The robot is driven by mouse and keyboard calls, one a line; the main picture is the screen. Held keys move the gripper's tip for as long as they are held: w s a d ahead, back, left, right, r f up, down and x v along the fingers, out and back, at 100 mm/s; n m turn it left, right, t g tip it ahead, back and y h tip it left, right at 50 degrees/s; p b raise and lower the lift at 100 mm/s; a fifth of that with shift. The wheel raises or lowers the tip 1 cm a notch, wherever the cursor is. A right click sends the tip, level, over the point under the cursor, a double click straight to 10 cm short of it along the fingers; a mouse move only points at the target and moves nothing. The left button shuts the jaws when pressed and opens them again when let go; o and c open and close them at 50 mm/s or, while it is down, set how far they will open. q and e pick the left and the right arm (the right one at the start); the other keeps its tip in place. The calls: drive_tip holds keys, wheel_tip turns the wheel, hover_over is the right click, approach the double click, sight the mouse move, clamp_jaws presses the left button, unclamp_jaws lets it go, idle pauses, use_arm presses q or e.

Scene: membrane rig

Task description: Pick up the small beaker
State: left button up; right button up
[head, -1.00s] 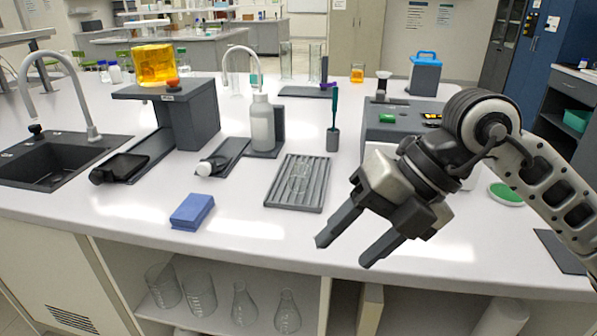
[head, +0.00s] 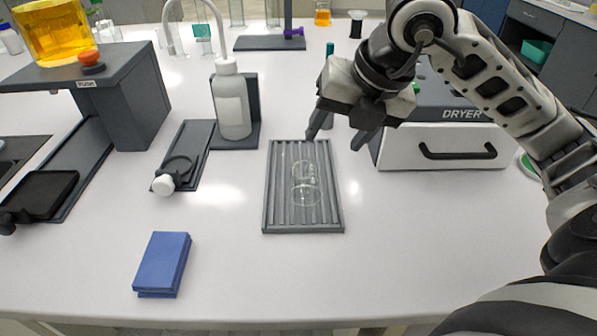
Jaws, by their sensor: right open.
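A small clear glass beaker (head: 305,186) is on the grey ribbed tray (head: 267,215) in the middle of the bench. Its glass is faint against the ribs, and I cannot tell whether it stands or lies. My right gripper (head: 334,138) is open and empty, pointing down near the tray's far right corner. It is beyond the beaker and a little to its right, apart from it. My left gripper is out of view.
The dryer (head: 445,150) stands right of the tray. A white wash bottle (head: 232,105) stands behind left. A blue block (head: 162,264) lies front left. A raised stand (head: 130,95) bears an orange-liquid container (head: 60,32). The front bench is mostly clear.

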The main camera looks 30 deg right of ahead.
sight(310, 174)
drive_tip(key=x, duration=0.6)
drive_tip(key=shift+a+f, duration=0.1)
drive_tip(key=shift+f, duration=0.1)
drive_tip(key=shift+w+a+f, duration=0.1)
drive_tip(key=shift+w+f, duration=0.15)
drive_tip(key=shift+f, duration=0.2)
drive_tip(key=x, duration=0.3)
drive_tip(key=p+x, duration=0.1)
drive_tip(key=shift+a+f, duration=0.15)
drive_tip(key=shift+a, duration=0.2)
drive_tip(key=shift+f, duration=0.2)
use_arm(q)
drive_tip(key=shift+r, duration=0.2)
use_arm(e)
drive_tip(key=c, duration=0.8)
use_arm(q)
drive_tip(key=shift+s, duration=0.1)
use_arm(e)
drive_tip(key=shift+c, duration=0.2)
